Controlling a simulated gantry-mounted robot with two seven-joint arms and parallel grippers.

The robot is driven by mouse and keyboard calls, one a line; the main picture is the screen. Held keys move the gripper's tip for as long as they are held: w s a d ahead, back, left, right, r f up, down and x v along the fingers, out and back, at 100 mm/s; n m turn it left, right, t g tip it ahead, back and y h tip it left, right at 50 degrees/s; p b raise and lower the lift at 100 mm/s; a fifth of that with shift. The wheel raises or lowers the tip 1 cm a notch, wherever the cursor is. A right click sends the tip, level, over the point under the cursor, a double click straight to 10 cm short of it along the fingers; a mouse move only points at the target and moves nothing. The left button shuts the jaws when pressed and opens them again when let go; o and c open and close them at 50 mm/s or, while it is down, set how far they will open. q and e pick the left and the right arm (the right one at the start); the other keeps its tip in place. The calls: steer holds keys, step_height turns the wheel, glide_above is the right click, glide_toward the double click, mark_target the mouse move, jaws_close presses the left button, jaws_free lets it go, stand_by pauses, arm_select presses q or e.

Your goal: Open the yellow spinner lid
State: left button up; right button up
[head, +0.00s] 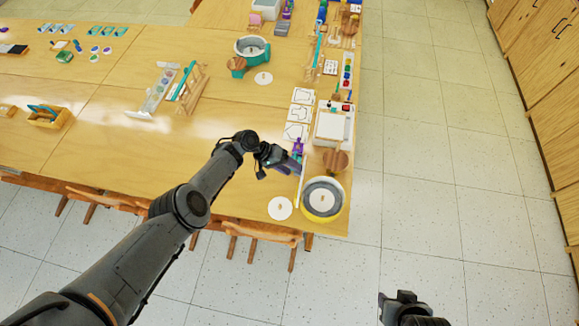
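The yellow spinner (308,208) stands at the near right corner of the table. It is round, with a yellow rim, a grey ring inside and a pale disc in its middle. I cannot clearly tell its lid from its body at this size. My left gripper (287,163) is above the table, up and left of the spinner and apart from it. Its fingers are too small and dark to tell whether they are open. My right gripper (402,303) is low in the picture, over the floor, right of the table; its finger state is unclear.
A white disc (280,208) lies left of the spinner. A brown round wooden piece (336,160), white tray (332,127) and purple item (298,147) are just beyond it. A teal spinner (252,47) stands farther back. Chairs (262,234) line the near edge.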

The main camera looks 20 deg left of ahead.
arm_select(q)
steer(key=shift+o, duration=0.2)
steer(key=shift+s+a+f, duration=0.15)
steer(key=shift+a+f, duration=0.1)
steer(key=shift+f, duration=0.2)
steer(key=shift+s+a+f, duration=0.1)
steer(key=shift+a+f, duration=0.1)
steer(key=shift+f, duration=0.2)
steer(key=shift+d, duration=0.1)
steer(key=shift+c, duration=0.8)
steer(key=shift+r, duration=0.1)
steer(key=shift+a+r+p, duration=0.3)
steer(key=shift+r+p, duration=0.1)
steer(key=shift+c, duration=0.7)
steer(key=w+p+v, duration=0.1)
steer(key=p+v, duration=0.2)
steer(key=v, duration=0.7)
steer(key=shift+s+d+r+p, duration=0.2)
steer(key=shift+s+r+p, duration=0.15)
steer(key=shift+s+p, duration=0.05)
